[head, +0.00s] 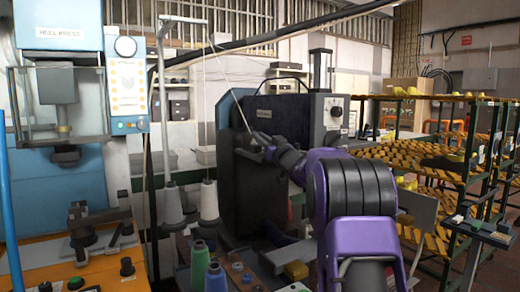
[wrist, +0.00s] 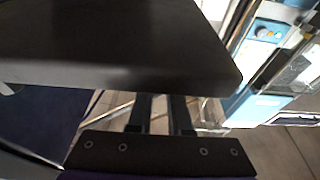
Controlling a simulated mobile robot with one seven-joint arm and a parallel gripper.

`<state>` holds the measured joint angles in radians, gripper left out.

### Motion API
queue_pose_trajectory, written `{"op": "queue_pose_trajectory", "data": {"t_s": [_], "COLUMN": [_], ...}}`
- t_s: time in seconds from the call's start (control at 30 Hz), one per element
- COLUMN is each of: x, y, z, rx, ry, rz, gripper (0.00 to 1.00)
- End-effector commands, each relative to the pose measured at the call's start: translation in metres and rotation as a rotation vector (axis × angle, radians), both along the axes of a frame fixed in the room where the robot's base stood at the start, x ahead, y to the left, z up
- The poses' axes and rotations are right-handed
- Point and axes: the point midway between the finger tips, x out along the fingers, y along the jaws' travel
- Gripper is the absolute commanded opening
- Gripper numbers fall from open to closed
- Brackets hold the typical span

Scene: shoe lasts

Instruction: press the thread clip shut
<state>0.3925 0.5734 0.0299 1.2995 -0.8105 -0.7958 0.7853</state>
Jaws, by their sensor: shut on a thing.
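My gripper (head: 262,140) is at the left side of the dark machine (head: 285,112) in the head view, at the end of my purple arm. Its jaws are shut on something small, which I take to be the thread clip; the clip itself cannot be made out. A thin pale thread (head: 228,80) slants down from the thread stand (head: 163,90) to my fingertips. In the wrist view both fingers (wrist: 160,112) run up behind a large dark slab (wrist: 120,45) that hides their tips and whatever is between them.
The blue heel press (head: 62,110) stands at left. Racks with yellow lasts (head: 430,165) fill the right. Open floor shows in the wrist view (wrist: 275,150).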

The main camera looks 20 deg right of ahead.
Motion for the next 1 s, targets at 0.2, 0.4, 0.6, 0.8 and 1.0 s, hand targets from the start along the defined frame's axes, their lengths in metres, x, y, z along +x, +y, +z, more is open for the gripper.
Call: {"op": "queue_pose_trajectory", "data": {"t_s": [0.2,0.4,0.6,0.8,1.0], "x": [-0.0025,-0.0034,-0.0033,-0.0034,-0.0035], "y": [0.0006,0.0,0.0,-0.0005,-0.0008], "z": [-0.0074,-0.0066,-0.0068,-0.0067,-0.0063], "rx": [0.026,0.027,0.027,0.027,0.026], "ry": [-0.117,-0.135,-0.134,-0.134,-0.134], "rz": [0.002,-0.001,-0.001,-0.002,-0.002], "gripper": [0.0,0.0,0.23,0.47,0.47]}}
